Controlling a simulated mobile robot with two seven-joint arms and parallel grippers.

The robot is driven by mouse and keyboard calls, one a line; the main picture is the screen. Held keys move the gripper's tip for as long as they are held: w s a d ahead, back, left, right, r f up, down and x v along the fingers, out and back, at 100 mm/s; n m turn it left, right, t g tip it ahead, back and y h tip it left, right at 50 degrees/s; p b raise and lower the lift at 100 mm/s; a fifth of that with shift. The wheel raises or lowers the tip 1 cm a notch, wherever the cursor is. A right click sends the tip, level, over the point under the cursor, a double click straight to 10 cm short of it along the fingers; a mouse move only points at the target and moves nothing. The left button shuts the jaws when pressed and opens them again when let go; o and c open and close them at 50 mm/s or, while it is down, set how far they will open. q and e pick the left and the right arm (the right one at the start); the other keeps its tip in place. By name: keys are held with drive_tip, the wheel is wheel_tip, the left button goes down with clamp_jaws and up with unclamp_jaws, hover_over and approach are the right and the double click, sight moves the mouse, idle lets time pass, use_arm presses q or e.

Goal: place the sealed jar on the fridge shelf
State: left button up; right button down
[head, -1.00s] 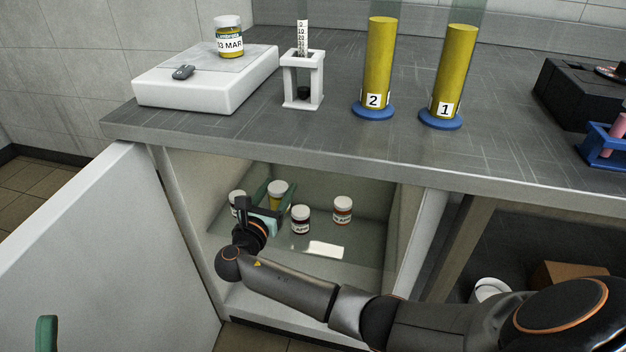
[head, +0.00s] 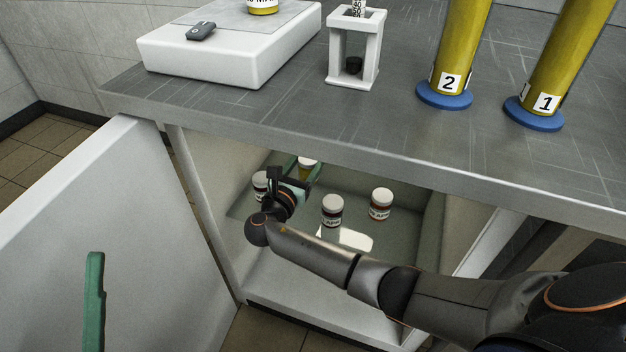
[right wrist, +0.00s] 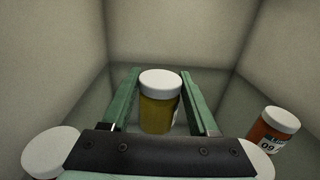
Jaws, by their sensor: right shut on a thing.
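The jar (head: 308,168) with a white lid and yellow contents is inside the open fridge, towards the back left. My right gripper (head: 304,176) reaches in from the front and is shut on it. In the right wrist view the jar (right wrist: 159,108) stands upright between the green fingers (right wrist: 160,95). The fridge shelf (head: 290,235) is a pale glassy surface below it. I cannot tell whether the jar's base touches the shelf, as the gripper hides it. My left gripper is not in view.
Other white-lidded jars stand on the shelf: one left of my gripper (head: 260,185), two to its right (head: 332,210) (head: 381,204). The fridge door (head: 70,215) stands open at left, with a green handle (head: 94,300). The counter (head: 270,120) overhangs the opening.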

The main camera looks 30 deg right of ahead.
sight(304, 180)
wheel_tip(304, 180, down, 4)
drive_tip(key=shift+f+b, duration=0.15)
drive_tip(key=shift+b, duration=1.05)
drive_tip(key=shift+c, duration=0.8)
unclamp_jaws()
